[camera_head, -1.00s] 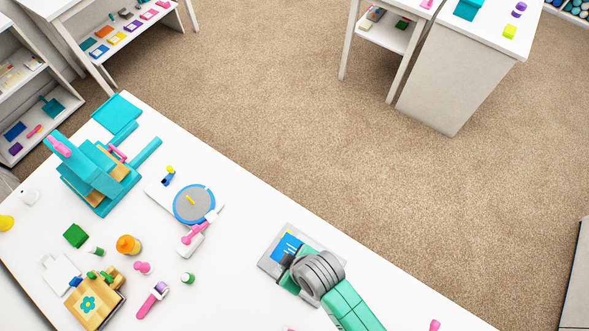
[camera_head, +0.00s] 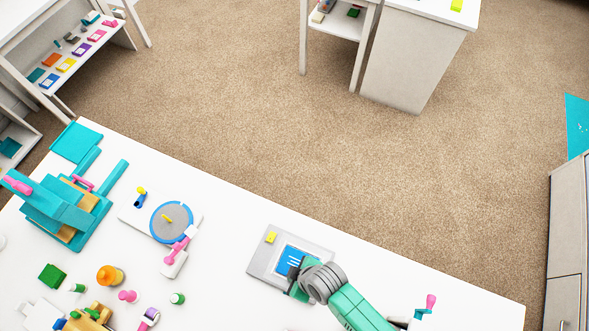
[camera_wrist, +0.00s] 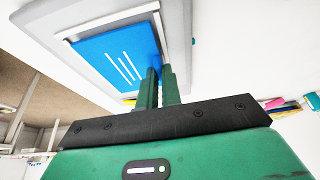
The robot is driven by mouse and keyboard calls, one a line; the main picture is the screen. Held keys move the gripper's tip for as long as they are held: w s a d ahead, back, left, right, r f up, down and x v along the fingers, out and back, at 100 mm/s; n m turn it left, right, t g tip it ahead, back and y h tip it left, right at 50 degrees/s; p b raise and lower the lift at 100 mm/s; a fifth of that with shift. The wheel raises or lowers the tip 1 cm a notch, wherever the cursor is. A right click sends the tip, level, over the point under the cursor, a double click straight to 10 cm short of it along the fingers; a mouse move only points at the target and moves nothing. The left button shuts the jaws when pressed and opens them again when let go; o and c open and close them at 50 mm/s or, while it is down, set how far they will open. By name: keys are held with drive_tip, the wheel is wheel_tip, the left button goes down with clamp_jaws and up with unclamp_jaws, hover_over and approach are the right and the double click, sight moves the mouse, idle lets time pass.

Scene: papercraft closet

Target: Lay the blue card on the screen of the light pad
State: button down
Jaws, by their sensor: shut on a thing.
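The light pad (camera_head: 262,269) is a grey slab near the table's far edge in the head view. It also shows in the wrist view (camera_wrist: 48,20). The blue card (camera_head: 289,258) with white lines is over its white-bordered screen, seemingly flat and nearly within the border. In the wrist view the blue card (camera_wrist: 112,62) covers most of the screen. My gripper (camera_wrist: 160,72) is shut on the card's near edge. In the head view my gripper (camera_head: 297,277) hides part of the card and pad. Whether the card fully touches the screen cannot be told.
A yellow piece (camera_head: 271,237) sits on the pad's far left corner. A round grey turntable (camera_head: 172,223) and a teal press (camera_head: 65,212) stand to the left. A pink-handled tool (camera_head: 427,305) is at the right. White table lies clear between turntable and pad.

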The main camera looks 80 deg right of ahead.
drive_tip(key=shift+f, duration=0.25)
drive_tip(key=c, duration=1.6)
unclamp_jaws()
drive_tip(key=shift+f, duration=0.1)
drive_tip(key=p+v, duration=0.2)
drive_tip(key=v, duration=1)
